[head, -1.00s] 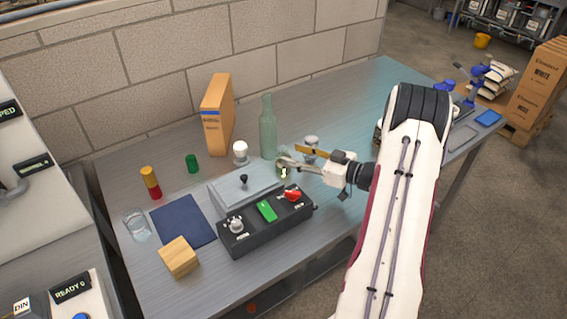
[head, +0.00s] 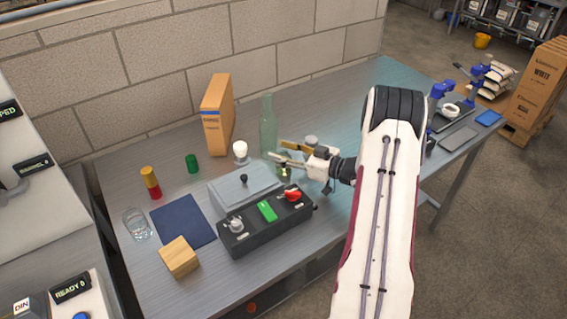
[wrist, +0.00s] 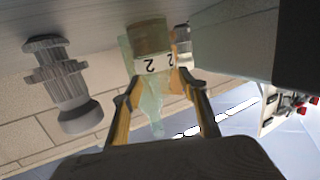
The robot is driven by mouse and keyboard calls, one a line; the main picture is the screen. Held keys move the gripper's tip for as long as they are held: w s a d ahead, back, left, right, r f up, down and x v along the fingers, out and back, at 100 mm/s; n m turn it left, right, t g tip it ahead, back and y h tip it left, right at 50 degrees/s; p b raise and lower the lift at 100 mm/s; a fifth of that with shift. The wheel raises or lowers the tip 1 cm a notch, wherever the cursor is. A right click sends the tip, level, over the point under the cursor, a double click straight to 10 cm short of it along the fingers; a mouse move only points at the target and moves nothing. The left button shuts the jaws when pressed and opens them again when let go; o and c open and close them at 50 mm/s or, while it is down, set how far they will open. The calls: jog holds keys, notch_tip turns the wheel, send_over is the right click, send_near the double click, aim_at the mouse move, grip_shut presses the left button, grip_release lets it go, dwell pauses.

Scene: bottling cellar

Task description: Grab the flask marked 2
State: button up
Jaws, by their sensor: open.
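The flask marked 2 (wrist: 150,45) shows upside down in the wrist view, with a black 2 on a pale label and dark contents. It stands ahead of my gripper (wrist: 154,88), lined up between the two fingertips. My gripper is open. I cannot tell whether the flask is between the fingers or just beyond them. In the head view my gripper (head: 279,151) is low over the table beside the green bottle, and its fingers mostly hide the flask (head: 284,171).
A tall green bottle (head: 268,128) stands close behind the flask. A grey lidded block (head: 235,188) and a black control box (head: 250,233) with a red knob lie close in front. A grey ridged object (wrist: 65,85) stands beside my gripper. An orange carton (head: 216,118) is farther back.

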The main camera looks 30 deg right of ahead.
dwell(0.3)
grip_shut()
jog(key=shift+r, duration=0.15)
notch_tip(320, 180, up, 10)
dwell(0.9)
dwell(0.5)
